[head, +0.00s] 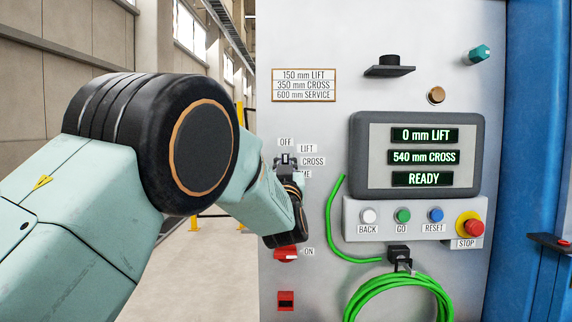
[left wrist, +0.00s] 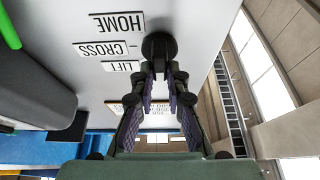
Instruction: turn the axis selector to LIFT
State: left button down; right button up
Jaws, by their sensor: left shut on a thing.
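The axis selector (head: 285,158) is a small dark knob on the grey panel, with the labels OFF, LIFT (head: 306,148) and CROSS and a partly covered one around it. A small light mark shows near its top; I cannot tell surely which label it points to. My left gripper (head: 288,168) is shut on the selector, its arm coming in from the left and hiding part of the dial. In the left wrist view the fingers (left wrist: 159,80) close around the dark round knob (left wrist: 159,46), beside the labels HOME, CROSS and LIFT. My right gripper is not in view.
A display (head: 417,155) reads 0 mm LIFT, 540 mm CROSS, READY. Below it is a button box (head: 385,216) with a red stop button (head: 474,228). A red switch (head: 286,254) sits below the selector. A green cable (head: 400,292) hangs coiled at the bottom.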

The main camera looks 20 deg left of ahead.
pick_arm(q)
jog(key=shift+a+f, duration=0.1)
jog(key=shift+f, duration=0.05)
jog(key=shift+m, duration=0.3)
jog(key=shift+m+h, duration=0.3)
jog(key=shift+h, duration=0.1)
jog(key=m+h+b, duration=0.1)
jog(key=m+h, duration=0.1)
jog(key=m, duration=0.2)
jog(key=shift+b, duration=0.35)
jog(key=shift+m+g+h+b, duration=0.2)
jog(key=shift+m+h, duration=0.65)
jog(key=shift+m, duration=0.95)
jog(key=shift+m+g+h+b, duration=0.15)
jog(key=shift+m+h, duration=0.7)
jog(key=shift+m, duration=0.95)
jog(key=c, duration=1.3)
grip_release()
jog(key=shift+w, duration=0.1)
jog(key=shift+c, duration=0.2)
